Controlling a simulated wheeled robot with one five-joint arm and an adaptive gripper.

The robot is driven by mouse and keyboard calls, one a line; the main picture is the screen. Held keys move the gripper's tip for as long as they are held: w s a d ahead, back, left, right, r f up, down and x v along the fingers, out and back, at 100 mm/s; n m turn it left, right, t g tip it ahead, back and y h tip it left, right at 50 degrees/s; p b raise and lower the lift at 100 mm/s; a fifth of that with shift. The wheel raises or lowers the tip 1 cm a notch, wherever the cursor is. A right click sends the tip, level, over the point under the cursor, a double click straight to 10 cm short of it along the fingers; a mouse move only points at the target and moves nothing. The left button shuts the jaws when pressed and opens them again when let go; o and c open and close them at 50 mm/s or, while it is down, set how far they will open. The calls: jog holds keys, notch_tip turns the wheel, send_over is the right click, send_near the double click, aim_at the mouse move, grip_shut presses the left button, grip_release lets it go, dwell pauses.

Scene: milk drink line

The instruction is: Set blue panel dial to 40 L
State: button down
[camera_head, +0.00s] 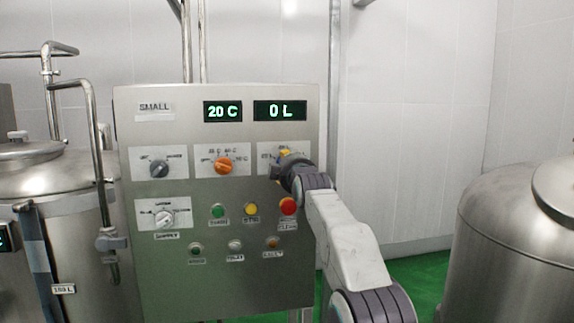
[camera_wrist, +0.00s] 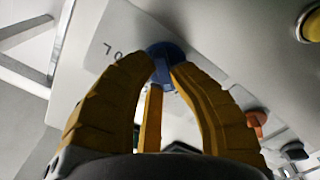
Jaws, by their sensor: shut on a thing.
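The blue dial (camera_wrist: 165,60) shows in the wrist view between the yellow fingers of my gripper (camera_wrist: 163,72), which are closed around it. A label reading about "0 L" is printed on the white plate (camera_wrist: 115,40) beside the dial. In the head view my gripper (camera_head: 284,158) is at the upper right dial plate of the steel panel (camera_head: 150,260) and hides the blue dial there. The panel's right display (camera_head: 280,110) reads 0 L. The left display (camera_head: 222,111) reads 20 C.
An orange dial (camera_head: 223,166) and a black dial (camera_head: 159,168) sit left of my gripper. A red button (camera_head: 288,205), a yellow button (camera_head: 251,209) and a green button (camera_head: 217,211) lie below. Steel tanks stand at left (camera_head: 60,220) and right (camera_head: 510,240).

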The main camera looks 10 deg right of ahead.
jog(key=shift+d+f+m, duration=0.1)
jog(key=shift+f+m, duration=0.05)
jog(key=shift+m, duration=2.3)
jog(key=shift+d+f+m, duration=0.1)
jog(key=shift+m, duration=2.35)
jog(key=c, duration=1.1)
grip_release()
jog(key=shift+a, duration=0.1)
jog(key=shift+r, duration=0.1)
jog(key=s, duration=1.2)
